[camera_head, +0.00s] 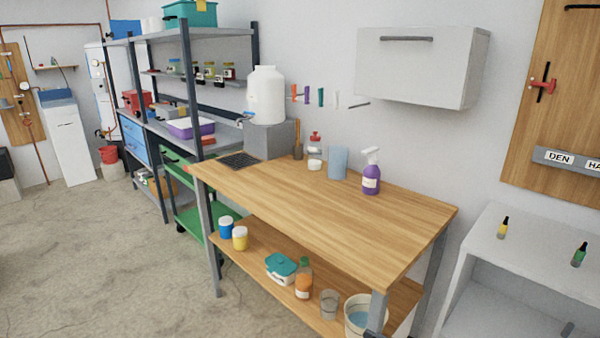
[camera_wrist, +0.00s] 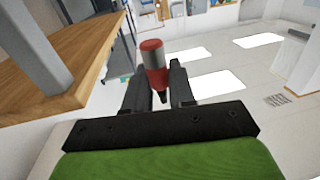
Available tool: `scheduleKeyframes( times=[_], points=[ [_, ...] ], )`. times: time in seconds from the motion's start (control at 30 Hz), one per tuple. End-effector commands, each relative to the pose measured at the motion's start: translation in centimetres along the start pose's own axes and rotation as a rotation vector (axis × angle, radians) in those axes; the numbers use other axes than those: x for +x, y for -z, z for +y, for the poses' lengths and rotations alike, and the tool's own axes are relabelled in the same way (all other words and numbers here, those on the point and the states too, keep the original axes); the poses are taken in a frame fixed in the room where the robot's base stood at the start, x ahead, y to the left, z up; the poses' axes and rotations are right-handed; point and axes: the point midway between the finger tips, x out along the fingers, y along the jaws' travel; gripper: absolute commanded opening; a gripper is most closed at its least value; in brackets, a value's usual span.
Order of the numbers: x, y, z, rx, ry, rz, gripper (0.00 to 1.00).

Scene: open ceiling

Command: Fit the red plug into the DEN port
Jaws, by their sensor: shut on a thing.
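The red plug (camera_wrist: 152,62) stands between the two black fingers of my gripper (camera_wrist: 160,92) in the wrist view. It has a red top, a grey band and a dark lower tip. My gripper is shut on it, in the air beside the wooden workbench. The DEN label (camera_head: 560,158) is on a grey strip (camera_head: 585,168) on the wooden wall panel at the right of the head view. I cannot make out the port opening itself. My gripper and the red plug are not recognisable in the head view.
The workbench (camera_head: 330,215) holds a purple spray bottle (camera_head: 371,172). A white wall cabinet (camera_head: 420,65) juts out left of the panel. Open floor lies left.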

Motion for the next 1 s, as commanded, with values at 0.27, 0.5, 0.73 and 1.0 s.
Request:
scheduleKeyframes(
  times=[0.27,0.5,0.73,1.0],
  points=[
    [0.4,3.9,-0.9,0.002,0.038,0.001,0.00],
    [0.4,9.1,-0.8,0.002,0.035,0.000,0.00],
    [0.4,11.8,-0.9,0.001,0.036,-0.001,0.00],
    [0.4,11.7,-0.9,0.001,0.035,-0.002,0.00]
  ],
)
